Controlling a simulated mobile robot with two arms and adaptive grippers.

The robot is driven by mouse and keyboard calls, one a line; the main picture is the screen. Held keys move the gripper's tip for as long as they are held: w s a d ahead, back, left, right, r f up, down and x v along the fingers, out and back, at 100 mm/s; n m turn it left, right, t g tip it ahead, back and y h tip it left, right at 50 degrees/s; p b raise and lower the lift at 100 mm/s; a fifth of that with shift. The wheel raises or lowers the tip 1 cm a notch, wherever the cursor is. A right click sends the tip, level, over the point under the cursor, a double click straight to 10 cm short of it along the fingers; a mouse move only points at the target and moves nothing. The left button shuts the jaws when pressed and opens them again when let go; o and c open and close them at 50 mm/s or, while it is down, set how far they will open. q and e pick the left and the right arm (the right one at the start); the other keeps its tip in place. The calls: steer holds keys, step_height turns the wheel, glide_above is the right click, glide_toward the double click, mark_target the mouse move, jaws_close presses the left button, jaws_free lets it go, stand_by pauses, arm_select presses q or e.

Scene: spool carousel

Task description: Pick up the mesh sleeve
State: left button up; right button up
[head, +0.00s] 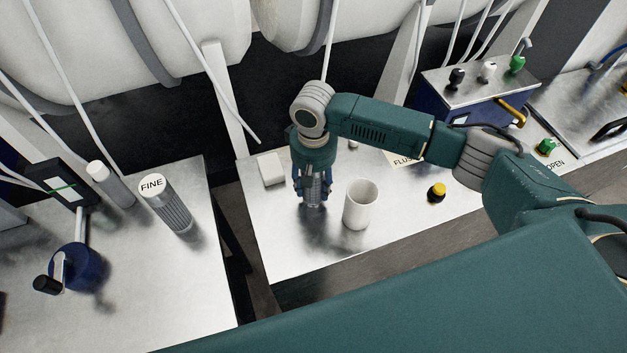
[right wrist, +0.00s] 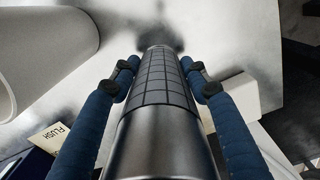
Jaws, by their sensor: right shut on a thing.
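The mesh sleeve (right wrist: 165,85) is a dark metal cylinder with a grid pattern around it and a smooth, shiny near end. In the right wrist view it stands between the two blue fingers of my right gripper (right wrist: 160,75), which are shut on its sides. In the head view my right gripper (head: 313,188) points down over the middle metal table (head: 290,255). The sleeve shows there as a small grey piece (head: 314,193) between the fingers, upright. A blurred shadow lies below it; I cannot tell whether its lower end touches the table. My left gripper is not in view.
A white cup (head: 360,206) stands just right of the gripper, a white block (head: 271,169) to its left. A black-yellow knob (head: 436,193) is farther right. A ribbed cylinder marked FINE (head: 168,208) stands on the left table. The middle table's front left is clear.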

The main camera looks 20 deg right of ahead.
step_height(320, 180, up, 20)
steer(key=b, duration=0.2)
steer(key=shift+b, duration=0.4)
steer(key=shift+f, duration=0.1)
